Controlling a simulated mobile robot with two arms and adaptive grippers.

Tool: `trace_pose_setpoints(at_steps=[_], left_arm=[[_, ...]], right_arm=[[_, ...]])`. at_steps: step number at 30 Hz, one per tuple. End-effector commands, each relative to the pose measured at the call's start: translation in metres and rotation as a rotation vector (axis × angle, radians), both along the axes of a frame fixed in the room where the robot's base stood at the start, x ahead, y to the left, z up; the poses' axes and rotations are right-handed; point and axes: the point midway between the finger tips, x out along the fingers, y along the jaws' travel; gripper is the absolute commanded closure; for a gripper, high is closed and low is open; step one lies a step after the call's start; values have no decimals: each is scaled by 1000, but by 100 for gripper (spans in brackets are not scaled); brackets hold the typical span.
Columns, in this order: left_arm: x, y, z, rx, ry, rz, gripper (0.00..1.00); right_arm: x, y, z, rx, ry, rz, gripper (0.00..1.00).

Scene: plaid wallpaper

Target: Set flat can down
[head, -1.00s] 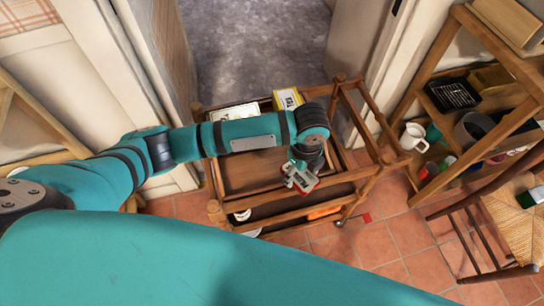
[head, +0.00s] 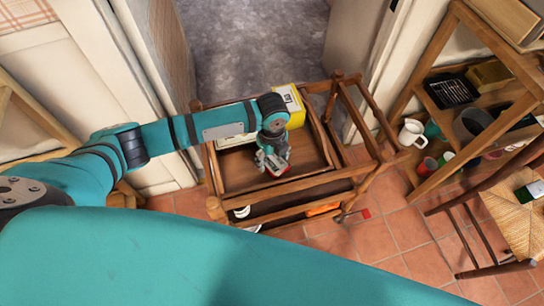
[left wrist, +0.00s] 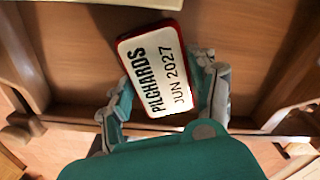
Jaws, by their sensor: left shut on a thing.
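The flat can (left wrist: 153,67) has a white top marked PILCHARDS JUN 2027 and a red rim. In the left wrist view it lies between the two fingers of my left gripper (left wrist: 168,98), which is shut on it. In the head view the gripper (head: 272,160) points down over the top tray of the wooden trolley (head: 239,173), with a red edge of the can (head: 279,173) showing beneath it. I cannot tell whether the can touches the tray. My right gripper is not in view.
A yellow box (head: 291,105) and a pale flat item (head: 236,138) are at the back of the tray. The tray right of the gripper is bare. Wooden rails edge the trolley. A shelf with a white mug (head: 412,133) and a woven chair (head: 524,203) stand right.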

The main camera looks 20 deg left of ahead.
Motion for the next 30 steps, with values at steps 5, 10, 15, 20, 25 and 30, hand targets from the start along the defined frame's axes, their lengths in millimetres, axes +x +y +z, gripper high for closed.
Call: trace_pose_setpoints(at_steps=[5,10,15,20,25,30], left_arm=[[0,0,-3,0,0,1,78],[0,0,-3,1,1,0,18],[0,0,-3,0,0,0,17],[0,0,0,-1,-1,0,17],[1,-1,22,-2,-3,0,17],[1,0,59,-2,-3,0,17]], right_arm=[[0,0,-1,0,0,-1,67],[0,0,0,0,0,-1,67],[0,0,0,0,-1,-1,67],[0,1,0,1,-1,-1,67],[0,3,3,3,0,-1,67],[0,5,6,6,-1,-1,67]])
